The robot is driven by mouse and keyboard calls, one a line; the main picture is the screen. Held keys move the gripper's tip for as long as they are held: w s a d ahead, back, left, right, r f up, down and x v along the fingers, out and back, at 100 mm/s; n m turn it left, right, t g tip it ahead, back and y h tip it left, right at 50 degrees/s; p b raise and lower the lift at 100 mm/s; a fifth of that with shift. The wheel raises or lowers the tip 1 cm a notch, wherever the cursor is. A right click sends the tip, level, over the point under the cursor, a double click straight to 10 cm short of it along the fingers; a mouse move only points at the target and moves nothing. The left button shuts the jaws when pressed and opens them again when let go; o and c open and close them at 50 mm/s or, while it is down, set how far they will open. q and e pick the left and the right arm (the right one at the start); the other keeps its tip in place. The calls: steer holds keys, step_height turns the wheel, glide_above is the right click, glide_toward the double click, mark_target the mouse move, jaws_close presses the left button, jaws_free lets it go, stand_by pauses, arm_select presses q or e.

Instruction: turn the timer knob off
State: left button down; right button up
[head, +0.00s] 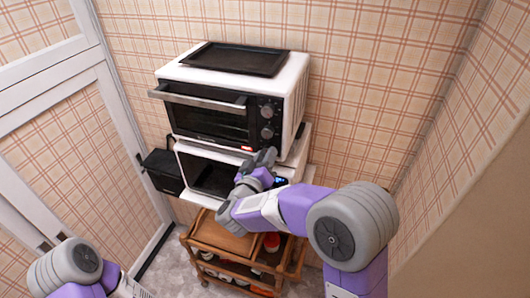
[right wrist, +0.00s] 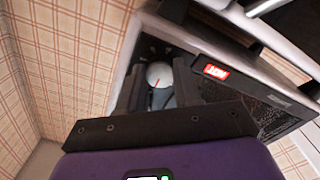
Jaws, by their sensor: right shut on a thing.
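In the head view my right gripper (head: 264,157) is at the lower right of the toaster oven (head: 292,92) front and hides this knob. Two other knobs, an upper one (head: 267,112) and a middle one (head: 267,133), show above it. My left arm shows at the lower left; its gripper is out of the picture.
A dark tray (head: 235,59) lies on the oven. The oven's door handle (head: 197,100) sticks out to the left. A white microwave (head: 204,196) stands below, above a wooden cart (head: 222,235).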

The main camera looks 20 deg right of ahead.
stand_by(0.3)
steer(key=o, duration=1)
steer(key=shift+o, duration=0.2)
steer(key=b+v, duration=0.1)
steer(key=v, duration=0.6)
steer(key=shift+s+a, duration=0.2)
steer(key=shift+s, duration=0.05)
